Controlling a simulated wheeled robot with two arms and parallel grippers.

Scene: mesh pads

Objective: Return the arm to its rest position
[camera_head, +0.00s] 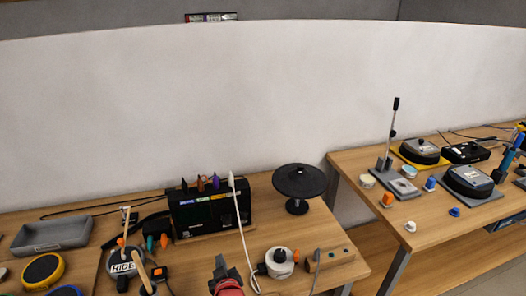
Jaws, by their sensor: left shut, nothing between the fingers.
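My left gripper (220,266) shows as a small dark shape at the bottom edge, left of the middle. It is shut and empty, in front of the black box-like unit (208,212) on the near table. A red rounded thing (229,287) lies just below it, cut off by the frame edge. Most of my left arm is out of view. My right gripper is not in view.
A second table (425,231) with pads stands right, past a gap.

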